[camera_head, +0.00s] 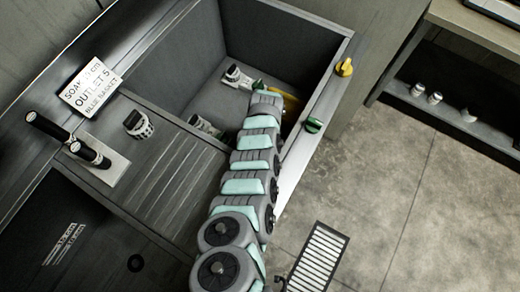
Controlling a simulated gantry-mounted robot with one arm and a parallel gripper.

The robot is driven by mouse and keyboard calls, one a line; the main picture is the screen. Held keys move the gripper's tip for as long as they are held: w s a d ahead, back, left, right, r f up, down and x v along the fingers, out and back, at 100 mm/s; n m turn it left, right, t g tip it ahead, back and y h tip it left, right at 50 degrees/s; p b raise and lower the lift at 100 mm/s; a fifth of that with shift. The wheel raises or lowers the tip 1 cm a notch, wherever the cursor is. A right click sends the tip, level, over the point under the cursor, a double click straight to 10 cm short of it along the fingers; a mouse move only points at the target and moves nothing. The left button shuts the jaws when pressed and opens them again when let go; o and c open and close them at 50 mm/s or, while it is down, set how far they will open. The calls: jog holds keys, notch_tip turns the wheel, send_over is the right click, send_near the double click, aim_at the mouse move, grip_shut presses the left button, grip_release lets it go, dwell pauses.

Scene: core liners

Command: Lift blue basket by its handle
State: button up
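I see no blue basket and no basket handle in the head view. My grey and teal arm (245,165) reaches from the bottom middle up over the grey basin (290,42). Its far end is over the basin's lower right part. I cannot make out my gripper or its fingers; they seem hidden behind the last links. A yellow piece (291,104) shows beside the arm's end, partly covered.
White fittings sit in the basin (236,76) and by its near left edge (205,126). A yellow knob (344,67) and a green knob (314,125) stick out from the front rim. Black-handled parts (90,153) stand on the left counter. Open floor (400,180) lies right.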

grip_shut()
dwell(1.2)
